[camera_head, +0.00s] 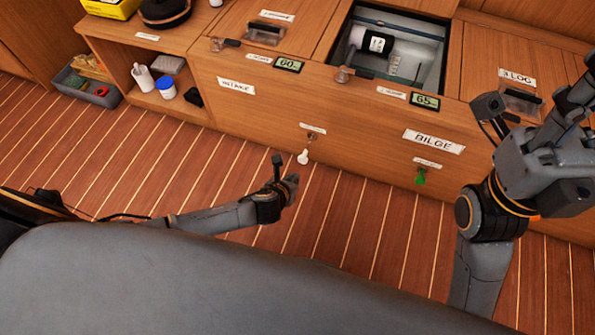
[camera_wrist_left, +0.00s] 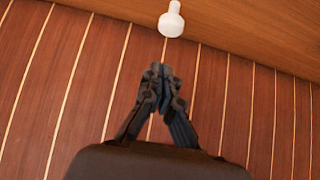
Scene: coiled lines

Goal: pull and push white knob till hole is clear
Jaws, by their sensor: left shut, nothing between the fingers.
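The white knob (camera_head: 303,157) sticks out low on the wooden cabinet front, under a small label. In the left wrist view the white knob (camera_wrist_left: 171,20) is at the top, ahead of my fingertips. My left gripper (camera_head: 292,182) is shut and empty, a little in front of and below the knob, apart from it. Its closed fingers also show in the left wrist view (camera_wrist_left: 160,75). A small dark spot (camera_head: 312,136) shows by the label above the knob; I cannot tell if it is the hole.
A green knob (camera_head: 421,177) sits farther right on the same front, under the BILGE label (camera_head: 433,141). An open compartment (camera_head: 388,50) above holds a white and black cylinder. A grey bin (camera_head: 88,84) stands at far left. The striped floor before the cabinet is clear.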

